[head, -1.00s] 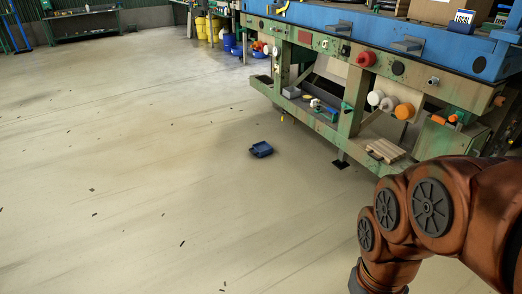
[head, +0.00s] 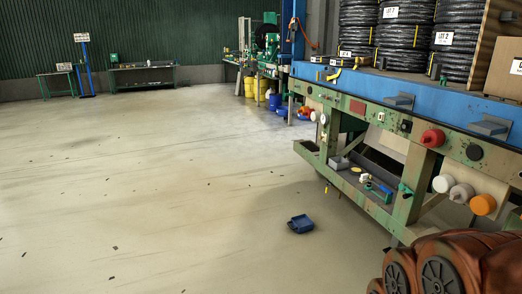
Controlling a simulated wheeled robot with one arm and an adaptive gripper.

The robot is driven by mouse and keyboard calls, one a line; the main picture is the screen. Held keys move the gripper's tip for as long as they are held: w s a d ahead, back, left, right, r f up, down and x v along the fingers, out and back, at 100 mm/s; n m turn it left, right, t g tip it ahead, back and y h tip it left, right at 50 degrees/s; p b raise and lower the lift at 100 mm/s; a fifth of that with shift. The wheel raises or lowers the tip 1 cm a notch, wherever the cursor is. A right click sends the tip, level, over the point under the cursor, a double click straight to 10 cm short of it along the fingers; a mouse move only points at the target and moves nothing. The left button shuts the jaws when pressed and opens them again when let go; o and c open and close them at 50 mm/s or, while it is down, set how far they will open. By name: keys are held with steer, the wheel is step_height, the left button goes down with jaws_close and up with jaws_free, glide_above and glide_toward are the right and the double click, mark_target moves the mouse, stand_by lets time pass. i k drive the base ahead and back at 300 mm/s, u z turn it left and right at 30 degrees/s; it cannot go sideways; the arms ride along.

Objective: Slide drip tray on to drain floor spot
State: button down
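A small dark blue tray-like object (head: 300,224), which looks like the drip tray, lies on the bare concrete floor left of the green workbench. It appears shallow, with a short tab or handle on its left side. Nothing touches it. I cannot make out a drain spot on the floor. My gripper is out of view; only my rust-red arm links show at the bottom right.
The green and blue workbench (head: 400,150) fills the right side, with black hose coils (head: 403,36) on top and round knobs (head: 461,192) protruding from its front. Yellow and blue drums (head: 261,91) stand behind. The left and middle floor is clear apart from small dark specks.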

mark_target(301, 223)
steer(key=u, duration=0.3)
steer(key=i, duration=4.3)
steer(key=z, duration=0.25)
